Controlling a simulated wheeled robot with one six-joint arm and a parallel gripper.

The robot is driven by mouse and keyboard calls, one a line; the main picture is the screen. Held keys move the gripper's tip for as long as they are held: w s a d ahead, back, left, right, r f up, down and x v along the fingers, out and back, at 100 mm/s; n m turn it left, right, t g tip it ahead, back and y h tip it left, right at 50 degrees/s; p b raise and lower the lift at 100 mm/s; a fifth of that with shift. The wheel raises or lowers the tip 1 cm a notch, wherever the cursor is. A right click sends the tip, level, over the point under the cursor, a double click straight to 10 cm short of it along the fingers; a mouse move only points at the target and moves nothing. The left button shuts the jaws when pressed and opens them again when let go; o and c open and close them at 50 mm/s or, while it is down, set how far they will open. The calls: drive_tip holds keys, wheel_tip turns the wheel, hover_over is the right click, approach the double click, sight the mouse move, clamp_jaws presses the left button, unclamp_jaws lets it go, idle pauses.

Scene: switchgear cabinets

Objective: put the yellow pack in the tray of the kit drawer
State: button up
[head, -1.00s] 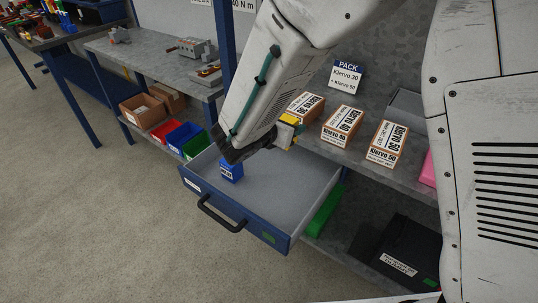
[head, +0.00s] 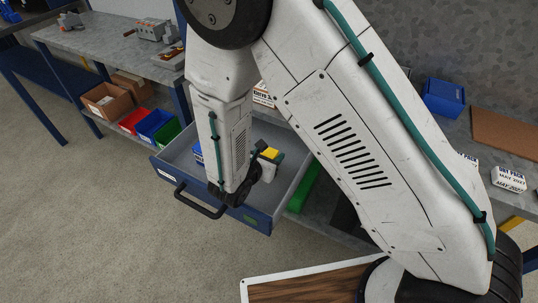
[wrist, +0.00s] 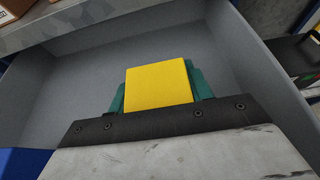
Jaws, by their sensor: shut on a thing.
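My gripper (head: 268,159) is shut on the yellow pack (head: 271,153) above the open kit drawer (head: 167,180). In the wrist view the yellow pack (wrist: 158,87) sits between the two teal fingers of my gripper (wrist: 159,88). The grey tray of the drawer (wrist: 80,65) surrounds it, with bare floor beyond the pack. I cannot tell how high the pack is above that floor. A blue pack (head: 198,153) stands in the left part of the drawer, partly hidden by my arm. Its blue side shows in the wrist view's lower left corner (wrist: 22,163).
The drawer's black handle (head: 200,202) faces the open floor. A shelf with a blue bin (head: 443,97) and white-labelled packs (head: 508,178) lies at the right. Brown, red, blue and green bins stand left of the drawer. A green box (head: 303,187) is at its right side.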

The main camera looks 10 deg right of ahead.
drive_tip(key=shift+f, duration=0.35)
drive_tip(key=o, duration=1.1)
